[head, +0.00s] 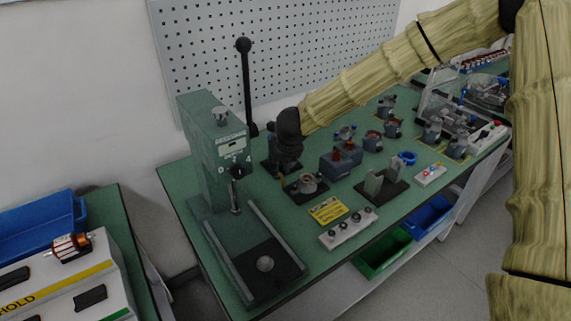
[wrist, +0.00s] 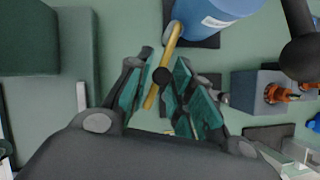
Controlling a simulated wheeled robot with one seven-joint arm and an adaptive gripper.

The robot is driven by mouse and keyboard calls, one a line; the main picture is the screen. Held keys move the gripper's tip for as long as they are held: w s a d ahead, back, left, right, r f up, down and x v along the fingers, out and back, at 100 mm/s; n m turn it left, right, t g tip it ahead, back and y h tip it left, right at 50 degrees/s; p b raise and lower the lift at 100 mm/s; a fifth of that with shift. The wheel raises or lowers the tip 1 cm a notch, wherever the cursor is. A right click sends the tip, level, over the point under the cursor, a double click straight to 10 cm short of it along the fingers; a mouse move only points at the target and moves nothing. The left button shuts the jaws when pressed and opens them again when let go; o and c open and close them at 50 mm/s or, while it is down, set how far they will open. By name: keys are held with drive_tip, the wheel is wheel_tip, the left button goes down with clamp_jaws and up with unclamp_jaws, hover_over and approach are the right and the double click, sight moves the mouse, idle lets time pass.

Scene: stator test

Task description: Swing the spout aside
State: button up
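The spout (wrist: 174,43) is a thin brass-yellow tube in the wrist view, running from the side of a blue cylinder (wrist: 206,14) down between my fingers. A black ball knob (wrist: 162,76) sits on it. My gripper (wrist: 161,84) is open, with one teal-padded finger left of the spout and one right of it. A gap shows on the left; whether the right pad touches cannot be told. In the head view my gripper (head: 287,162) points down over the green bench and hides most of the cylinder and spout.
A green press (head: 212,150) with a black lever (head: 245,85) stands to the left. A grey block with copper-coloured parts (head: 341,161) and a small dark fixture (head: 307,187) stand close by. A yellow label (head: 327,210) and white button box (head: 349,228) lie toward the front edge.

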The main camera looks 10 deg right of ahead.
drive_tip(key=a, duration=0.1)
drive_tip(key=w+a, duration=0.1)
drive_tip(key=a, duration=0.2)
drive_tip(key=shift+w+a, duration=0.1)
drive_tip(key=shift+w, duration=0.2)
idle(0.5)
drive_tip(key=shift+p, duration=0.3)
idle(0.3)
drive_tip(key=shift+o, duration=1)
drive_tip(key=p+v, duration=0.3)
drive_tip(key=v, duration=0.3)
drive_tip(key=shift+d, duration=0.25)
